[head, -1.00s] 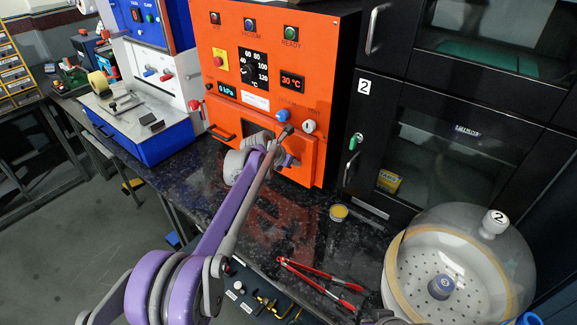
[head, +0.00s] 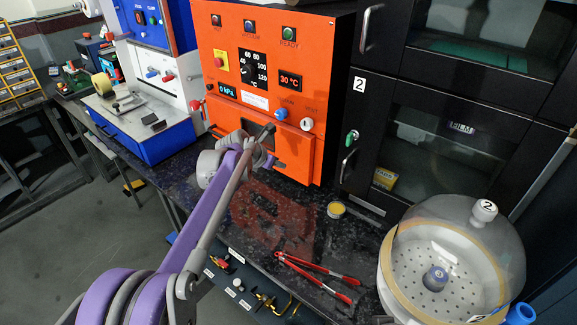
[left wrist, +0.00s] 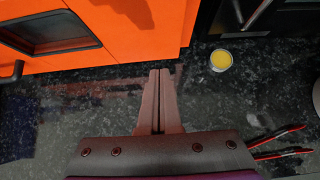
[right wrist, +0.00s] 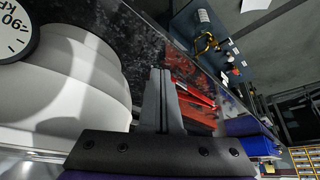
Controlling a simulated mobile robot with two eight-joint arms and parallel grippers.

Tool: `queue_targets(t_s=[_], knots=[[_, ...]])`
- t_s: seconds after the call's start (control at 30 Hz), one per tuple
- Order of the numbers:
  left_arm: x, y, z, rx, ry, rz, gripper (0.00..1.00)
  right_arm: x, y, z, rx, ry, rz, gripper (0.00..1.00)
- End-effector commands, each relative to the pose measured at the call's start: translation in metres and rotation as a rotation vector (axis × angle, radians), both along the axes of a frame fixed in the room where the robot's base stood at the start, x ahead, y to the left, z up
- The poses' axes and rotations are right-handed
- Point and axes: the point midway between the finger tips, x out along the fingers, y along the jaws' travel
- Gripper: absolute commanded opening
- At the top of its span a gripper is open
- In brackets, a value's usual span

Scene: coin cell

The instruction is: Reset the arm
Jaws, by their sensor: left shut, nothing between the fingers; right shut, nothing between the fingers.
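My left arm (head: 205,235) reaches up from the lower left in the head view, its wrist in front of the orange vacuum oven (head: 318,105). In the left wrist view my left gripper (left wrist: 159,72) is shut and empty, over the dark counter (left wrist: 95,95) beside the oven. In the right wrist view my right gripper (right wrist: 160,73) is shut and empty, beside the white desiccator bowl (right wrist: 70,85). The head view does not clearly show the right gripper.
A domed desiccator (head: 455,240) stands at the right of the counter. Red-handled tongs (head: 315,275) and a small yellow-topped dish (head: 336,210) lie on it. Black cabinets (head: 375,110) stand behind. A blue and white machine (head: 150,120) is at the left.

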Motion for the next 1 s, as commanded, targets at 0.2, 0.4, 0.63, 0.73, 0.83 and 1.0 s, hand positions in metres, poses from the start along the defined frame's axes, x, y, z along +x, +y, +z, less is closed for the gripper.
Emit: queue_targets(t_s=[0.2, 0.4, 0.63, 0.73, 0.83, 1.0], knots=[[-0.022, 0.018, 0.028, 0.002, 0.001, 0.001, 0.0, 0.0, 0.0, -0.001, 0.0, 0.0, 0.0, 0.0], [-0.03, 0.024, 0.038, 0.001, 0.0, 0.001, 0.0, 0.0, 0.0, -0.001, 0.0, 0.0, 0.0, 0.0], [-0.055, 0.033, 0.045, 0.114, -0.054, -0.105, 0.0, 0.001, 0.0, 0.002, 0.0, -0.001, 0.0, 0.0], [-0.094, 0.046, 0.049, 0.286, -0.132, -0.273, 0.0, 0.002, 0.0, 0.006, 0.0, -0.002, 0.0, 0.0], [-0.144, 0.063, 0.049, 0.503, -0.223, -0.495, 0.0, 0.003, 0.0, 0.01, 0.0, -0.005, 0.0, 0.0], [-0.234, 0.091, 0.035, 0.86, -0.351, -0.912, 0.0, 0.005, 0.0, 0.017, 0.0, -0.008, 0.0, 0.0]])
